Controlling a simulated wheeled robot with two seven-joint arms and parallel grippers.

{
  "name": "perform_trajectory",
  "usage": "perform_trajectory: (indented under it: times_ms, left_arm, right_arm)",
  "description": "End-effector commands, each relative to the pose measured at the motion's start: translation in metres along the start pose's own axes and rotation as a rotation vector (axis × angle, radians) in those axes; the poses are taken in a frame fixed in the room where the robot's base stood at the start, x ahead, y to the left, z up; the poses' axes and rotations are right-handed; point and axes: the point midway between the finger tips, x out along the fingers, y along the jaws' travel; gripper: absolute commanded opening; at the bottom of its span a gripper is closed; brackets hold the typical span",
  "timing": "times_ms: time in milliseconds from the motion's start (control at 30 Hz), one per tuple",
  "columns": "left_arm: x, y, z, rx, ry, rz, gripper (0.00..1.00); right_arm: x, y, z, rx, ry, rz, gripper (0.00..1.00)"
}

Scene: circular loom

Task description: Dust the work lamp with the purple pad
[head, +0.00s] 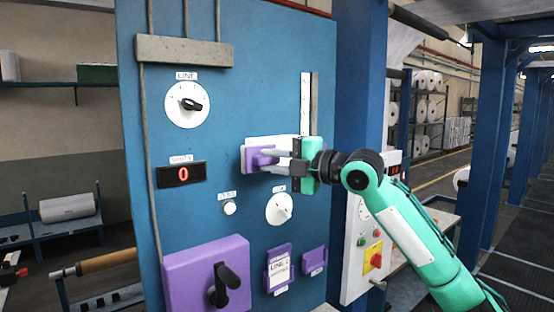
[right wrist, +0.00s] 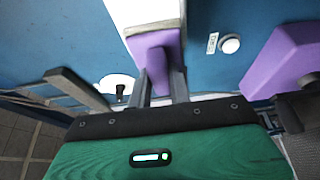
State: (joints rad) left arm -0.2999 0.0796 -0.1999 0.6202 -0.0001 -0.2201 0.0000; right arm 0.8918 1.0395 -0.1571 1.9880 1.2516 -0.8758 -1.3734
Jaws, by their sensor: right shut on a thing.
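The purple pad (head: 262,157) has a purple grip and a pale block behind it, close in front of the blue panel. My right gripper (head: 270,160) is shut on the purple grip; the right wrist view also shows the purple grip (right wrist: 156,52) between the fingers. I cannot tell whether the pale block touches the panel. A white upright strip (head: 305,100), which may be the work lamp, is on the panel above and right of the pad, apart from it. My left gripper is not in view.
The blue panel (head: 265,70) carries a white LINE dial (head: 187,104), a red counter (head: 182,174), a lower dial (head: 279,208) and a purple box with a black handle (head: 205,275). A blue post (head: 358,60) stands right of the panel. Shelves of white rolls stand behind.

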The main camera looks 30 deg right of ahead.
Motion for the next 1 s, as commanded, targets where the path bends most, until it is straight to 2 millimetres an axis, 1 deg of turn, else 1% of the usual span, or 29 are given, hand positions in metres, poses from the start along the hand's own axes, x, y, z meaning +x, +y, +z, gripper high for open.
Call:
perform_trajectory:
  times_ms: [133,233,600,800,1000]
  left_arm:
    - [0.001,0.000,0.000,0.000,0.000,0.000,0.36]
    - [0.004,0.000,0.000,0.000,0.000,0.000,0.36]
    - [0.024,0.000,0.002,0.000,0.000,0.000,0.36]
    - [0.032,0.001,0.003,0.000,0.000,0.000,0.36]
    - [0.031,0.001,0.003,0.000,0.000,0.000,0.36]
  right_arm:
    - [0.000,0.000,0.000,0.000,0.000,0.000,0.01]
    - [-0.005,-0.002,-0.002,-0.002,0.000,0.000,0.01]
    - [-0.039,-0.003,-0.016,-0.003,-0.001,0.000,0.01]
    - [-0.054,-0.002,-0.021,-0.001,-0.001,0.000,0.01]
    - [-0.056,0.000,-0.023,0.000,0.000,0.000,0.01]
